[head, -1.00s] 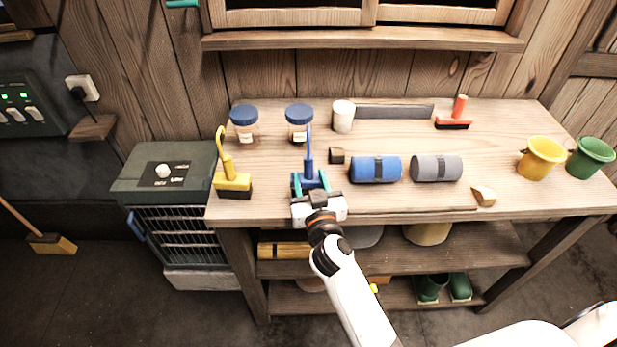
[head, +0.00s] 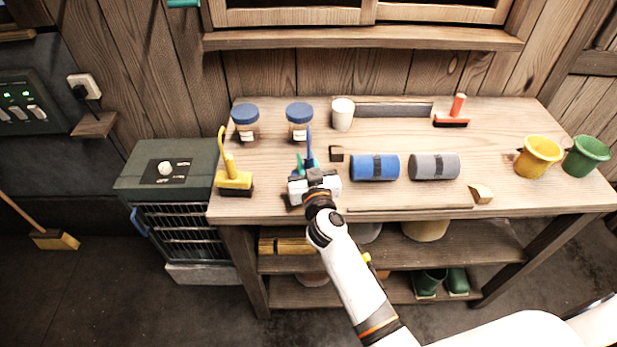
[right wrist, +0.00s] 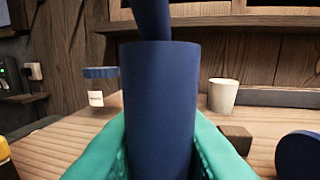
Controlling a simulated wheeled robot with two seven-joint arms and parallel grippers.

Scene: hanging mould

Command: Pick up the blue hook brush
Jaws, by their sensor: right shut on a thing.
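The blue hook brush (head: 309,146) stands at the front left part of the workbench, its blue handle pointing up. My right gripper (head: 307,164) is at the brush from the front, and its body hides most of the brush's lower part in the head view. In the right wrist view, the brush's thick blue cylinder (right wrist: 160,105) stands upright between the two teal fingers, which press on it from both sides. The right gripper is shut on it. Whether the brush touches the bench is hidden. My left gripper is not in view.
A yellow brush (head: 234,178) stands to the left. A blue roll (head: 365,167), a grey roll (head: 422,166) and a small dark block (head: 336,154) lie to the right. Two blue-lidded jars (head: 246,122) and a white cup (head: 342,114) stand behind. A heater (head: 168,180) adjoins the bench.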

